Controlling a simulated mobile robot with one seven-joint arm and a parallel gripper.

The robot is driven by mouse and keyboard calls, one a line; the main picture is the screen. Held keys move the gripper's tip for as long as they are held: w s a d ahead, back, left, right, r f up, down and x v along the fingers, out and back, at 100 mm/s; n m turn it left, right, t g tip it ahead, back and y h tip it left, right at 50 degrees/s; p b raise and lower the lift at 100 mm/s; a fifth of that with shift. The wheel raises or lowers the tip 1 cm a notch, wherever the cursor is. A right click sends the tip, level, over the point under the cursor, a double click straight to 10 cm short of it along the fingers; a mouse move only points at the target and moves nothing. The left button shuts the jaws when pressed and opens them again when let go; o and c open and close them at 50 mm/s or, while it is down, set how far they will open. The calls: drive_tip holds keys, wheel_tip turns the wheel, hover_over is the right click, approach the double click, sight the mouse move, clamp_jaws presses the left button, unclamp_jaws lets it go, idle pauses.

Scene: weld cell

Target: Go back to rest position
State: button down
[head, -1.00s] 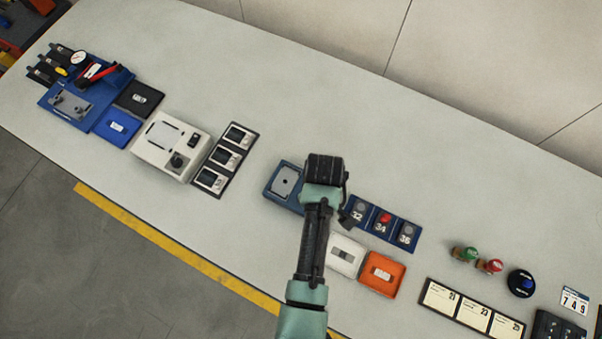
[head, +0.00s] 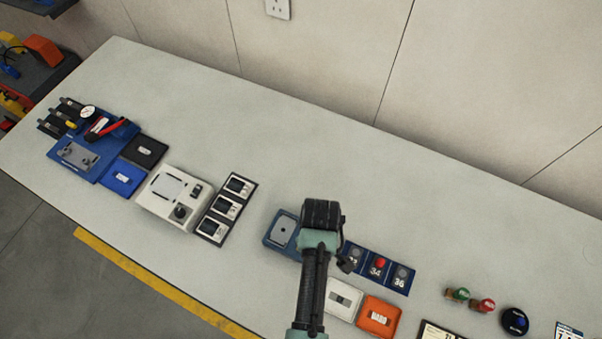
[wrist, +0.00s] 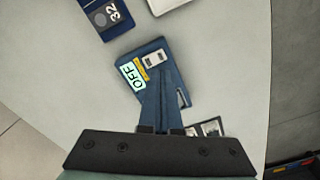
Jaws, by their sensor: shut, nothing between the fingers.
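My gripper (wrist: 160,80) is shut and empty; its fingers lie together in the wrist view, pointing at a blue device with a grey plate (head: 283,229). In the wrist view this blue device (wrist: 148,46) carries an "OFF" label and a small pale switch, and the fingers cover part of it. In the head view my wrist is over the bench (head: 150,85), beside the device, and hides its right end. The fingertips are hidden there, and I cannot tell their height above the device.
Right of my wrist are a numbered blue panel (head: 378,268), a white tray (head: 343,299) and an orange tray (head: 379,317). A white device (head: 174,197) and a dark three-slot rack (head: 226,210) stand left. The back of the bench is clear up to the wall (head: 310,60).

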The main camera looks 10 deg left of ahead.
drive_tip(key=w+r+m+t+b, duration=0.3)
drive_tip(key=w+r+t+b, duration=0.5)
drive_tip(key=w+r, duration=1.25)
wheel_tip(320, 180, up, 13)
drive_tip(key=w+m+t, duration=0.1)
drive_tip(key=w+t, duration=0.1)
drive_tip(key=t, duration=0.5)
drive_tip(key=s+r+m+t+b, duration=0.1)
drive_tip(key=s+r+t+b, duration=0.15)
drive_tip(key=r, duration=0.65)
drive_tip(key=s+r+m+t+b, duration=0.1)
drive_tip(key=s+r+t, duration=0.25)
drive_tip(key=r, duration=0.55)
drive_tip(key=s+r+m+t+b, duration=0.2)
drive_tip(key=s+r+t, duration=0.4)
drive_tip(key=s+r, duration=0.6)
drive_tip(key=shift+s+r, duration=0.25)
drive_tip(key=shift+r, duration=0.05)
